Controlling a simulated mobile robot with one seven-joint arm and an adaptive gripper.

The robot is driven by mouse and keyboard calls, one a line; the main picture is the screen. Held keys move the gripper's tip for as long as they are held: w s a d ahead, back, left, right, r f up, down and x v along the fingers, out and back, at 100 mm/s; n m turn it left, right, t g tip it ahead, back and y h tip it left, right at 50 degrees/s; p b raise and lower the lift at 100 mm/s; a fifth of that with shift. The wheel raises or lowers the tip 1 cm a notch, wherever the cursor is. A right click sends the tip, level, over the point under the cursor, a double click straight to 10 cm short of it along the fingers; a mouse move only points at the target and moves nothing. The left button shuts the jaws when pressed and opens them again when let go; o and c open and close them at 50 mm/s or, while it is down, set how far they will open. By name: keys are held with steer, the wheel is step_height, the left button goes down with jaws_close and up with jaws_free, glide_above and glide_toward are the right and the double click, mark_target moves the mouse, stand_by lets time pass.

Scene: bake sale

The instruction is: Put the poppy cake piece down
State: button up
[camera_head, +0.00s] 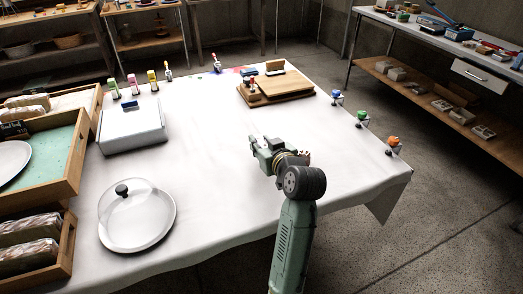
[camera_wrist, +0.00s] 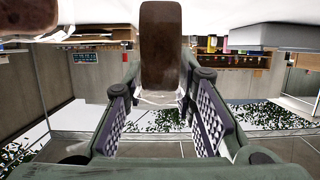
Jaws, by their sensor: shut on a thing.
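My gripper (camera_head: 257,146) is over the middle of the white-clothed table (camera_head: 215,185) in the head view. In the wrist view my gripper (camera_wrist: 163,115) has its two checkered pads on either side of a dark brown piece, the poppy cake piece (camera_wrist: 160,50). The gripper is shut on this piece, which sticks out beyond the fingertips. I cannot make the piece out in the head view, and its height over the cloth is unclear.
A wooden board (camera_head: 282,88) with small items stands at the back. A white box (camera_head: 132,125) and a glass-domed plate (camera_head: 137,215) are on the left. Small colored-topped items, including an orange one (camera_head: 394,141), line the right edge.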

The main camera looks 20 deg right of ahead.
steer(key=shift+f+p, duration=0.4)
steer(key=shift+f, duration=1.35)
steer(key=shift+f, duration=0.1)
steer(key=o, duration=0.7)
steer(key=shift+r, duration=0.25)
steer(key=b+v, duration=0.2)
steer(key=v, duration=0.9)
steer(key=shift+s, duration=0.25)
steer(key=shift+s+r, duration=0.1)
steer(key=shift+s, duration=0.15)
